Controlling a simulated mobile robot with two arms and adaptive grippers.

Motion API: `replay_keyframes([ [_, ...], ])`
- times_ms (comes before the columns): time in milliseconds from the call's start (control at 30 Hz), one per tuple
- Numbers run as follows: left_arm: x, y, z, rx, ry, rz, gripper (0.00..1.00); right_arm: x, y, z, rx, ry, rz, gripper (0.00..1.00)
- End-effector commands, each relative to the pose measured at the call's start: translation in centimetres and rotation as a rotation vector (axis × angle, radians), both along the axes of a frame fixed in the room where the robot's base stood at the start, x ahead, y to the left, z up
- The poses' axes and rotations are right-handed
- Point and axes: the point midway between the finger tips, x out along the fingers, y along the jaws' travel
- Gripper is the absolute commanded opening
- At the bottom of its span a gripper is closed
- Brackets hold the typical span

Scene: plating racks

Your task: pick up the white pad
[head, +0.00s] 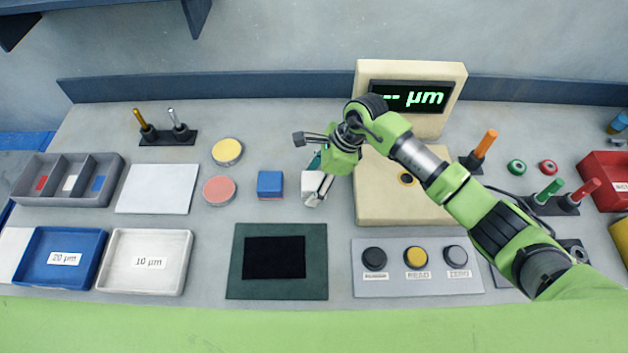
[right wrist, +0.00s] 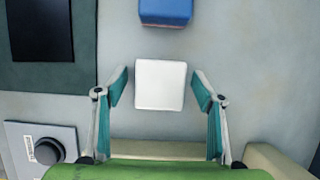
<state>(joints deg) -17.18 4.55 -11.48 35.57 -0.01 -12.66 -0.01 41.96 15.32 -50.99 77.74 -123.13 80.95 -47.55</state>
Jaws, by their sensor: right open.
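The white pad (right wrist: 160,85) is a square block lying on the grey worktop, in the middle of the right wrist view. My right gripper (right wrist: 160,80) is open, with one teal-padded finger on each side of the pad and a gap on both sides. In the head view the white pad (head: 308,183) shows partly, with my right gripper (head: 318,186) over it hiding the rest. I cannot tell the exact height of the fingertips above the worktop. My left gripper is not in view.
A blue block (head: 270,184) stands left of the pad. Pink (head: 219,190) and yellow (head: 227,151) discs lie further left. A dark green mat (head: 237,265) lies in front. The cream gauge (head: 380,200) stands close on the right, beyond it peg holders.

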Motion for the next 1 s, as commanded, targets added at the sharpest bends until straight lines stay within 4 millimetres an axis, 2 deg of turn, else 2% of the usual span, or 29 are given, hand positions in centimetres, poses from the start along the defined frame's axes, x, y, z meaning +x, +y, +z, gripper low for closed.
replay_keyframes([
  [167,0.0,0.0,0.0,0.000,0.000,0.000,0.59,0.0,0.0,-0.1,0.000,-0.001,0.000,0.62],
  [200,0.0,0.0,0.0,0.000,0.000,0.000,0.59,0.0,0.0,-0.1,0.000,-0.001,0.000,0.57],
  [333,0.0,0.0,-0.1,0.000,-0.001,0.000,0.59,0.0,0.0,-0.1,-0.001,-0.001,0.000,0.24],
  [367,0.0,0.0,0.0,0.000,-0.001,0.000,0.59,0.0,0.0,-0.1,-0.001,-0.001,0.000,0.20],
  [767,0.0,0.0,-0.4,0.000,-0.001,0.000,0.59,0.1,0.0,0.2,0.000,-0.002,0.000,0.20],
  [867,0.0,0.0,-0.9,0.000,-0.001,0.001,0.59,0.2,-0.1,0.7,-0.001,-0.004,-0.001,0.20],
  [1000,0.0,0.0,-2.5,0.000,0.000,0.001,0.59,0.3,0.0,2.3,0.000,-0.010,0.002,0.20],
])
